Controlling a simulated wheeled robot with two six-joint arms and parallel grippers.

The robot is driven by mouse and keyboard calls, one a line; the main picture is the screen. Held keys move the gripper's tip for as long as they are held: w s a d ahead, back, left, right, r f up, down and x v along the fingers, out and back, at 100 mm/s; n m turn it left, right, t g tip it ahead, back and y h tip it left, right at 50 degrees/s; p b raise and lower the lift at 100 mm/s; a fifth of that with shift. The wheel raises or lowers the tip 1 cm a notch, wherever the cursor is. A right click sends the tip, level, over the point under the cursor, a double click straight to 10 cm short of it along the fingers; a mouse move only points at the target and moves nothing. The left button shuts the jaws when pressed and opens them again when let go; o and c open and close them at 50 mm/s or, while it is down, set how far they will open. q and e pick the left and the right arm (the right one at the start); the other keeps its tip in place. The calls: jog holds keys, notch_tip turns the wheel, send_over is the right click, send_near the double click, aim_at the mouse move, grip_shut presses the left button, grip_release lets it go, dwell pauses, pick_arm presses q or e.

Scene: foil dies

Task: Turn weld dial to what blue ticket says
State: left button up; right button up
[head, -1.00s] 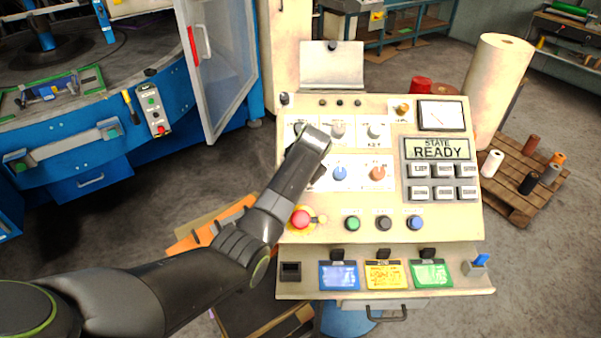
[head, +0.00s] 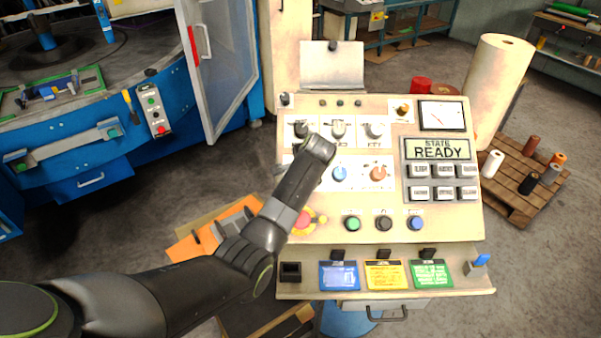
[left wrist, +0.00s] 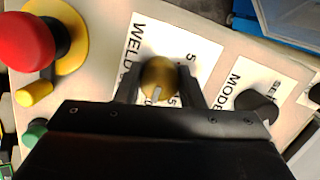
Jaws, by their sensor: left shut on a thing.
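The weld dial (left wrist: 158,78) is a round brass knob on a white plate marked WELD in the left wrist view, with a pale pointer line on its lower side. My left gripper (left wrist: 160,82) is shut on it, one finger on each side. Part of the scale around the knob is covered by the gripper. In the head view my left arm hides the dial. The blue ticket (head: 339,275) hangs at the left of three tickets on the console's lower ledge. Its print is too small to read. My right gripper is not in view.
A red emergency button (left wrist: 27,40) with a yellow collar is beside the gripper. A dark MODE knob (left wrist: 256,104) sits on the other side. Yellow (head: 386,275) and green (head: 431,274) tickets hang right of the blue one.

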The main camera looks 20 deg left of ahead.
pick_arm(q)
jog(key=o, duration=1)
jog(key=shift+w+d+f, duration=0.1)
jog(key=b+v, duration=0.4)
jog(key=v, duration=1.3)
jog(key=shift+r+b, duration=0.2)
jog(key=shift+b, duration=0.15)
